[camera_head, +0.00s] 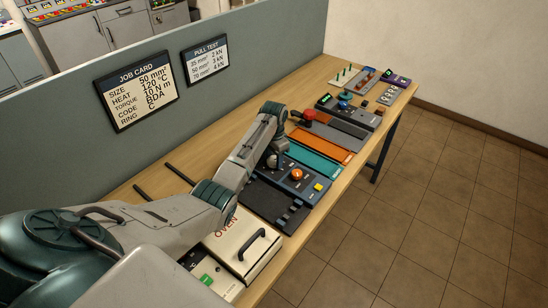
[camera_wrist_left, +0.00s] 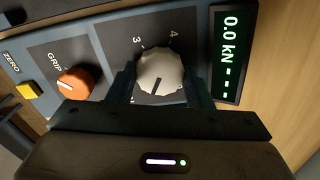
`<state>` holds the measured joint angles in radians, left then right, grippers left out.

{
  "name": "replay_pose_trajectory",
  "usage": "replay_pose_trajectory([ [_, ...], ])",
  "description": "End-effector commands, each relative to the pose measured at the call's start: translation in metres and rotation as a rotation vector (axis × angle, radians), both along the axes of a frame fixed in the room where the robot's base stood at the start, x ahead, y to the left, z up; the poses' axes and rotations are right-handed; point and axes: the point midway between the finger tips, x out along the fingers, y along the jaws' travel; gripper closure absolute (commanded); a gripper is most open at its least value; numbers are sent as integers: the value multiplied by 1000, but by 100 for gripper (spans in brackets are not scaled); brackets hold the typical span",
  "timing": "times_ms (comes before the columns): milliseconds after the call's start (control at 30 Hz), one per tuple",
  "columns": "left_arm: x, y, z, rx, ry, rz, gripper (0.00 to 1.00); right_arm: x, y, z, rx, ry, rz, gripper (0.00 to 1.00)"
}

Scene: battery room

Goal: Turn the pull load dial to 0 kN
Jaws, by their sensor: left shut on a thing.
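The pull load dial (camera_wrist_left: 160,68) is a pale round knob on a blue-framed panel (camera_wrist_left: 90,28), with 3 and 4 printed past its far edge. Its dark pointer line is on the side nearer my gripper, away from those numbers; the marking it points at is hidden. My left gripper (camera_wrist_left: 160,82) is shut on the dial, one finger on each side. In the head view my left gripper (camera_head: 275,160) reaches down to the panel (camera_head: 308,196) and mostly hides the dial. A display (camera_wrist_left: 232,55) beside the dial reads 0.0 kN with dashes. My right gripper is not in view.
An orange GRIP knob (camera_wrist_left: 75,83) and a yellow ZERO button (camera_wrist_left: 28,90) share the panel. A white oven (camera_head: 225,243) with a black handle stands nearer me on the bench. Teal (camera_head: 313,162) and orange (camera_head: 322,145) panels lie beyond. A grey partition (camera_head: 235,90) runs along the left.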

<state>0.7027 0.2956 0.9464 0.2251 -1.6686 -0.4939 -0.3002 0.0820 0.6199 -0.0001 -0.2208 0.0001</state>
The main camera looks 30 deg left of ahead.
Motion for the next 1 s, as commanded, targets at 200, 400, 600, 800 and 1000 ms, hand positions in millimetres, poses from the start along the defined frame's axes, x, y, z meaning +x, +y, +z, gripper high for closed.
replay_pose_trajectory([
  [200, 0, 0, 4, 0, 0, 88, 77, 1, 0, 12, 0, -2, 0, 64],
  [400, 1, 0, 5, 0, 0, 244, 77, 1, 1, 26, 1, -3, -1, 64],
  [600, 1, 0, 5, 0, 0, 433, 77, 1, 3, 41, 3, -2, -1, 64],
  [800, 1, 0, 4, 0, -1, 620, 77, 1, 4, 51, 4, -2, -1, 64],
  [1000, 1, 0, 2, 0, -2, 790, 77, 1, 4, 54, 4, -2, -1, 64],
])
